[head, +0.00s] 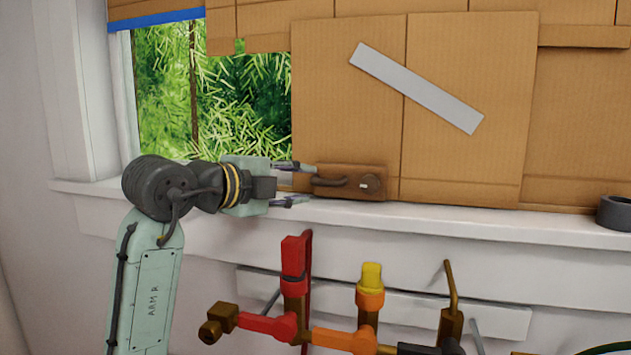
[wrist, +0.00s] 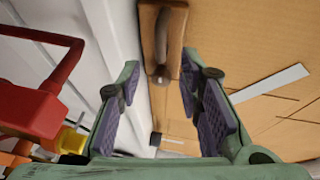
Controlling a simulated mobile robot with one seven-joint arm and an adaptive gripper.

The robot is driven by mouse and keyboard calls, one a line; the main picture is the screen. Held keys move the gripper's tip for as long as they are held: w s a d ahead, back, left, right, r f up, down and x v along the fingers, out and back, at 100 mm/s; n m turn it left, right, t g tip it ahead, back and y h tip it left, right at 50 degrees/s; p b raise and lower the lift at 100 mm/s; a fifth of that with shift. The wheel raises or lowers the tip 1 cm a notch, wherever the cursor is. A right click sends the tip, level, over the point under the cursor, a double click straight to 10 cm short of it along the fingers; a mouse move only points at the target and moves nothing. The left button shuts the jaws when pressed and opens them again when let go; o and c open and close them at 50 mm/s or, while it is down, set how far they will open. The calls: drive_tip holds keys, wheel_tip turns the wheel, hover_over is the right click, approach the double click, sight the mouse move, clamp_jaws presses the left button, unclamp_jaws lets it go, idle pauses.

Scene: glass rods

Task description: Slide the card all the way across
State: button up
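The card is a brown cardboard panel (head: 455,165) over the window, with a diagonal grey tape strip on it. A brown wooden block (head: 376,170) with a dark handle (head: 332,182) is at its lower left edge, just above the sill. My gripper (head: 303,184) is open and empty, to the left of the block, its fingers pointing right at it. In the wrist view the handle (wrist: 161,38) appears beyond the gap between the spread purple-padded fingertips (wrist: 160,82). I cannot tell whether a finger touches the handle or block.
The window opening (head: 240,105) is uncovered left of the card, showing green leaves. The white sill (head: 450,218) runs beneath, with a dark roll (head: 614,212) at its right end. Red, orange and yellow pipe valves (head: 365,300) stand below the sill.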

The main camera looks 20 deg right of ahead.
sight(326, 183)
drive_tip(key=p+x, duration=0.1)
drive_tip(key=x, duration=0.7)
drive_tip(key=shift+p, duration=0.3)
clamp_jaws()
idle(0.4)
